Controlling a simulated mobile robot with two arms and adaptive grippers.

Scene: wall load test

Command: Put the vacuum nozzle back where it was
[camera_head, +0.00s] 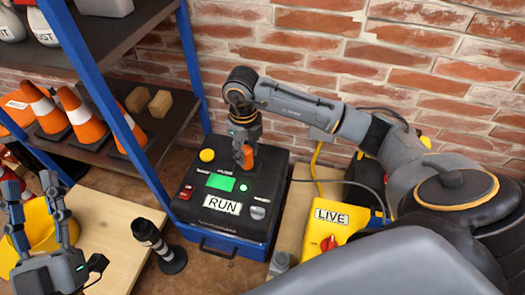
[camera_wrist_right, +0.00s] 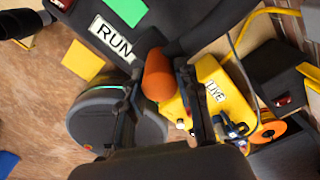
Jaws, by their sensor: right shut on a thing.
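My right gripper (camera_head: 246,158) is shut on an orange rounded piece (camera_head: 248,157) over the back part of the black RUN unit (camera_head: 226,206). In the right wrist view, the orange piece (camera_wrist_right: 158,76) shows between the fingers; its lower end is hidden, so I cannot tell whether it touches the unit. A black cylinder with pale bands on a round base (camera_head: 157,245) stands tilted left of the unit. I cannot tell for sure which of these is the vacuum nozzle. My left gripper (camera_head: 30,184) is open and empty at the left edge, fingers up.
A yellow LIVE box (camera_head: 334,230) with a red knob stands right of the unit. A blue-framed shelf (camera_head: 130,125) with orange cones (camera_head: 83,117) and wooden blocks stands at the left. A brick wall (camera_head: 300,45) closes the back. A pale board (camera_head: 120,225) lies at lower left.

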